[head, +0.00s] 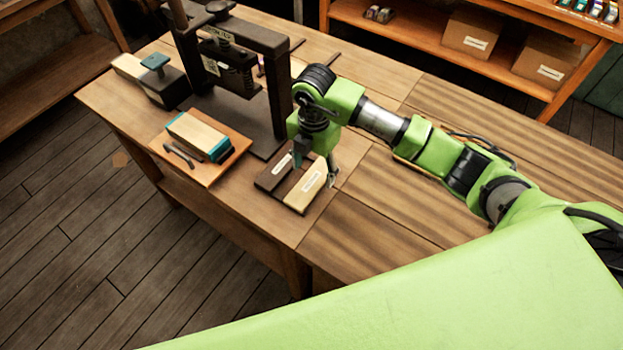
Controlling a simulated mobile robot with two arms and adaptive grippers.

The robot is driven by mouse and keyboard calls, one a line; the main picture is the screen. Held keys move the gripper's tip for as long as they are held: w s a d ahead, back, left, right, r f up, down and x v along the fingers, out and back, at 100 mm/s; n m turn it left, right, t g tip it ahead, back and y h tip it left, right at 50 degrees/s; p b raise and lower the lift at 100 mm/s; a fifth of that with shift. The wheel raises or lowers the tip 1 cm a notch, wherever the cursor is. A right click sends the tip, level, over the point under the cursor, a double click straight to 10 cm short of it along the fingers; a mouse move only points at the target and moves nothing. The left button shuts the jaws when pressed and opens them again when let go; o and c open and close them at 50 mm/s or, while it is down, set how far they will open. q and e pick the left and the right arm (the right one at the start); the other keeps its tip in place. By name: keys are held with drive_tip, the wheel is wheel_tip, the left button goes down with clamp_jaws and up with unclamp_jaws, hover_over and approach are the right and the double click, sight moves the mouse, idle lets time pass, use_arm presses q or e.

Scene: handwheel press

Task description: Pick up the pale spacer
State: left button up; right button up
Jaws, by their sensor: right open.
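The pale spacer (306,188) is a flat, light wooden block with a white label. My right gripper (317,168) points down over the far end of the pale spacer. Its fingers are apart, one on each side as seen here, and it holds nothing. I cannot tell how high the fingertips are above the block. My left gripper is not in view.
The dark handwheel press (278,92) stands behind the spacers. An orange-brown board (228,166) to the left carries a pale block with teal ends (196,135) and dark rods. The bench (375,215) is clear to the right. Cardboard boxes (470,34) sit on a back shelf.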

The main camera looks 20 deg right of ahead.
sight(311, 181)
drive_tip(key=f, duration=0.2)
drive_tip(key=f+p, duration=0.1)
drive_tip(key=shift+a+f, duration=0.15)
drive_tip(key=shift+a, duration=0.1)
drive_tip(key=shift+f, duration=0.2)
drive_tip(key=c, duration=1.2)
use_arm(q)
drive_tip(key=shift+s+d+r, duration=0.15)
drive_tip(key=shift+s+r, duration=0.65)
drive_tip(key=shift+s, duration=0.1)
use_arm(e)
drive_tip(key=shift+w, duration=0.1)
drive_tip(key=shift+c, duration=0.2)
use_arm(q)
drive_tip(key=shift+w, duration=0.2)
use_arm(e)
drive_tip(key=shift+r, duration=0.2)
